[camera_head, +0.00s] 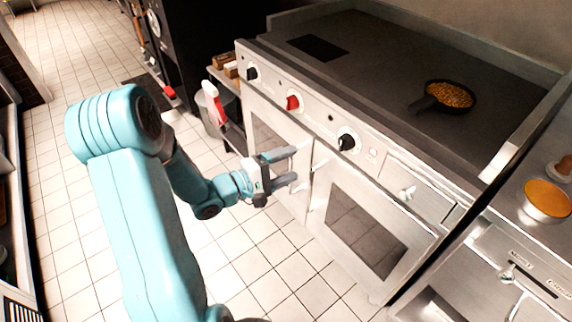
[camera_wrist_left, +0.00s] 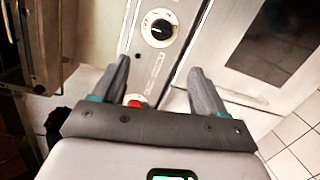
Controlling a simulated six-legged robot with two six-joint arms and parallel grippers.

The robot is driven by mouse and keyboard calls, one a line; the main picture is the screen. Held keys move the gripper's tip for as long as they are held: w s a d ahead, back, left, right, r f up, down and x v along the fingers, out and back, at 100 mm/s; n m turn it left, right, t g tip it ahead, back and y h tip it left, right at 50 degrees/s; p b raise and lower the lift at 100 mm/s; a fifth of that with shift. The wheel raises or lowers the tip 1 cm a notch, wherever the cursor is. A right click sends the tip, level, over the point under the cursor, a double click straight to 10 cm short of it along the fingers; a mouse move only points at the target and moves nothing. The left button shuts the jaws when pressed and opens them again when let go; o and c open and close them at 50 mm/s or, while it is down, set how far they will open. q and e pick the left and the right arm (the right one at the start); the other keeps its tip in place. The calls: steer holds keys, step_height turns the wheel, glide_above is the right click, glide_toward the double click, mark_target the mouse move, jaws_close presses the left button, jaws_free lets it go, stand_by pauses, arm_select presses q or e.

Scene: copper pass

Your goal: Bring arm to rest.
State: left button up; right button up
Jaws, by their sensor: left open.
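My left arm comes in from the left in the head view, teal and bent. Its gripper (camera_head: 285,169) is open and empty, in front of the stove's oven doors. In the left wrist view the two grey fingers (camera_wrist_left: 160,82) stand apart with nothing between them. Beyond them is the stove's front panel with a black knob (camera_wrist_left: 159,29) and a red knob (camera_wrist_left: 135,101). I cannot tell whether a fingertip touches the door handle beside it. My right gripper is not in view.
The stove (camera_head: 330,125) has a flat dark top with a pan of orange food (camera_head: 452,95). A bowl of orange food (camera_head: 546,199) stands on the right counter. A bin (camera_head: 211,110) stands left of the stove. The tiled floor (camera_head: 255,260) is open in front.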

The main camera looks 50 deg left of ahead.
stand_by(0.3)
arm_select(q)
steer(key=w+d+r+m+g+h+p, duration=0.1)
steer(key=w+d+r+m+h+p, duration=0.2)
steer(key=d, duration=0.8)
steer(key=w+d+f+g+h+p, duration=0.2)
steer(key=d+f+g+p, duration=0.3)
steer(key=d, duration=0.7)
steer(key=s+d+f+m+g+y+p, duration=0.1)
steer(key=s+d+f+m+g+y, duration=0.1)
steer(key=s+f+m+g, duration=0.3)
steer(key=s+d+f+m+g+y+p, duration=0.1)
steer(key=s+f+m+g, duration=0.4)
steer(key=s+f, duration=0.5)
steer(key=shift+s+d+f+m+g+y, duration=0.3)
steer(key=shift+s+d+m+y, duration=0.4)
steer(key=shift+s+m, duration=0.8)
steer(key=shift+s, duration=0.15)
